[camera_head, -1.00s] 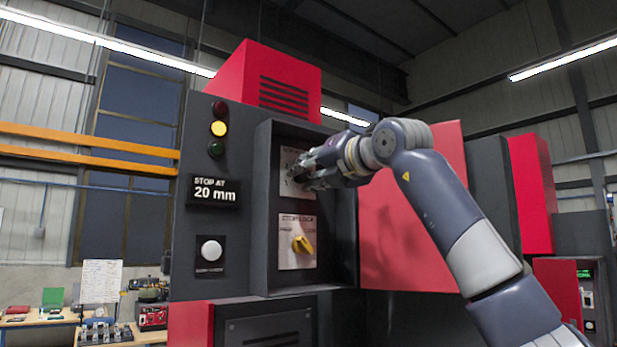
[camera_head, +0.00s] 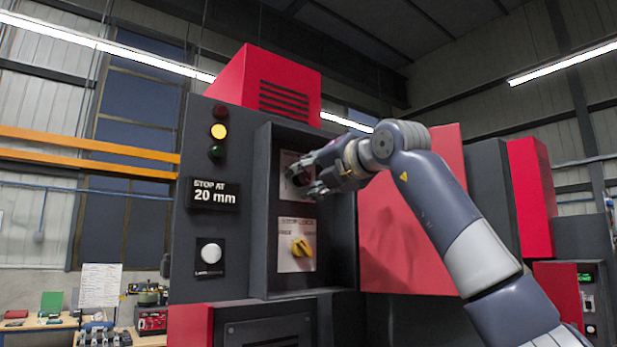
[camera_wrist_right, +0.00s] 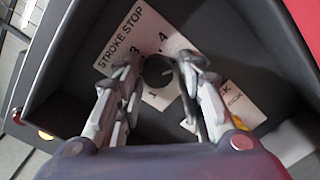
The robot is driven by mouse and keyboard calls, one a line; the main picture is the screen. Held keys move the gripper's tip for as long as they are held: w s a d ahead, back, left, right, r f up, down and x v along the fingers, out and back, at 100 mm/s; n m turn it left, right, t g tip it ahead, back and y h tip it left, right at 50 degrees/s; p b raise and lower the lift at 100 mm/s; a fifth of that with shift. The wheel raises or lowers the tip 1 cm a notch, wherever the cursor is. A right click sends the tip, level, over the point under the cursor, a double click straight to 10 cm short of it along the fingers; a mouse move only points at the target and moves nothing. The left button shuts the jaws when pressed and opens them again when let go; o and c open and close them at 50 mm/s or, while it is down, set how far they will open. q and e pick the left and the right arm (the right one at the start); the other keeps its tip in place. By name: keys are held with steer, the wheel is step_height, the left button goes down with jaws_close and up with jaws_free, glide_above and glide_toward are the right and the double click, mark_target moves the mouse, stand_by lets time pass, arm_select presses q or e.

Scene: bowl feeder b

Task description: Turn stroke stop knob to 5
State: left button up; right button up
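The stroke stop plate (camera_wrist_right: 128,30) is white and sits in a dark recess; the digits 3, 4 and 1 show on it in the right wrist view. Its dark round knob (camera_wrist_right: 157,70) shows between my right gripper's fingertips (camera_wrist_right: 160,68). The fingers stand apart, one on each side of the knob, with a visible gap on the left side; contact on the right is unclear. In the head view my right gripper (camera_head: 303,178) covers most of the plate (camera_head: 287,160), and the knob's setting cannot be read. My left gripper is not in view.
Below is the stroke lock plate (camera_head: 287,265) with a yellow knob (camera_head: 302,247). The recess walls (camera_head: 343,235) surround both plates. Left of it are a display (camera_head: 214,194) reading "STOP AT 20 mm", a white button (camera_head: 211,254) and a lit yellow lamp (camera_head: 219,131).

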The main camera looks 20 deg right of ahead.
steer(key=shift+r, duration=0.1)
steer(key=shift+s+d, duration=0.1)
steer(key=shift+s, duration=0.05)
steer(key=shift+s+r, duration=0.1)
steer(key=shift+s, duration=0.15)
steer(key=v, duration=1.1)
steer(key=shift+s, duration=0.1)
